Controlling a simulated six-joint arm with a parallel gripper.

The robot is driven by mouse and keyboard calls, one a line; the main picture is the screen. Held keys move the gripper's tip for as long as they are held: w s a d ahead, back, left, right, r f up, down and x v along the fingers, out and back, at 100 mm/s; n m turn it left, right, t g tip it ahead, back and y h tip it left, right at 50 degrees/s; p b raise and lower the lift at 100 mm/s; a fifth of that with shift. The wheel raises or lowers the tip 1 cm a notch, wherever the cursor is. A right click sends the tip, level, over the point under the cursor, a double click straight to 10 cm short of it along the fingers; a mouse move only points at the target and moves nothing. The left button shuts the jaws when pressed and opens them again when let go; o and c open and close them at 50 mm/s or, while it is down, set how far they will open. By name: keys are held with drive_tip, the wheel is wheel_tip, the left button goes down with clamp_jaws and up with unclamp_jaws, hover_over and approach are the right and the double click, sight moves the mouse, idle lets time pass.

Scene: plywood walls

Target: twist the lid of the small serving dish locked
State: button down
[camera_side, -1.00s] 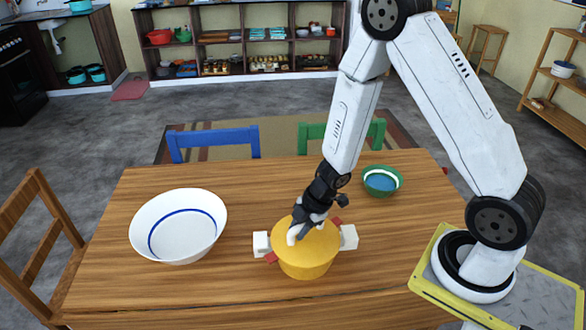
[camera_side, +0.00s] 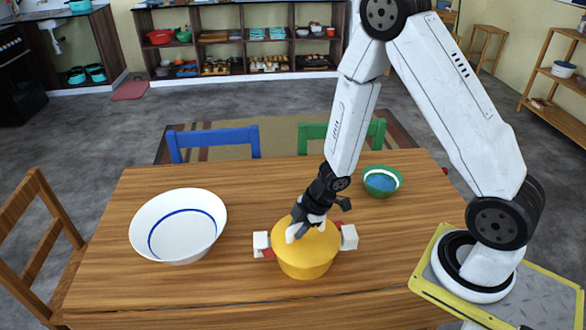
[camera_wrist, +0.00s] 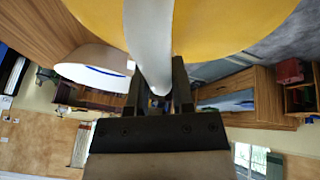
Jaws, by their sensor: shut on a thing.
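The small serving dish (camera_side: 306,268) is a yellow round pot standing on the wooden table, with white blocks at its left and right sides. Its yellow lid (camera_side: 322,242) sits on top, with small red tabs at the edge close to the white blocks. The lid has a whitish bar handle (camera_side: 292,235), which also shows large in the wrist view (camera_wrist: 150,40). My gripper (camera_side: 304,225) comes down from above and is shut on this handle; in the wrist view the dark fingers (camera_wrist: 158,82) stand either side of it. The gripper hides part of the lid.
A large white bowl with a blue ring (camera_side: 180,205) stands left of the dish. A small green bowl (camera_side: 383,181) stands behind and to the right. The table (camera_side: 150,292) is clear in front. Blue (camera_side: 213,138) and green (camera_side: 312,131) chairs stand behind it.

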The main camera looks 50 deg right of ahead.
sight(310, 238)
drive_tip(key=shift+w+d+m+h, duration=0.15)
drive_tip(key=shift+m+h, duration=0.15)
drive_tip(key=shift+m, duration=0.6)
drive_tip(key=shift+m+t, duration=0.3)
drive_tip(key=shift+m, duration=0.1)
drive_tip(key=shift+w+m+h, duration=0.15)
drive_tip(key=shift+m+h, duration=0.25)
drive_tip(key=shift+m, duration=0.3)
drive_tip(key=shift+d, duration=0.1)
drive_tip(key=shift+c, duration=2)
unclamp_jaws()
drive_tip(key=shift+r, duration=0.15)
drive_tip(key=v, duration=0.7)
drive_tip(key=shift+s, duration=0.25)
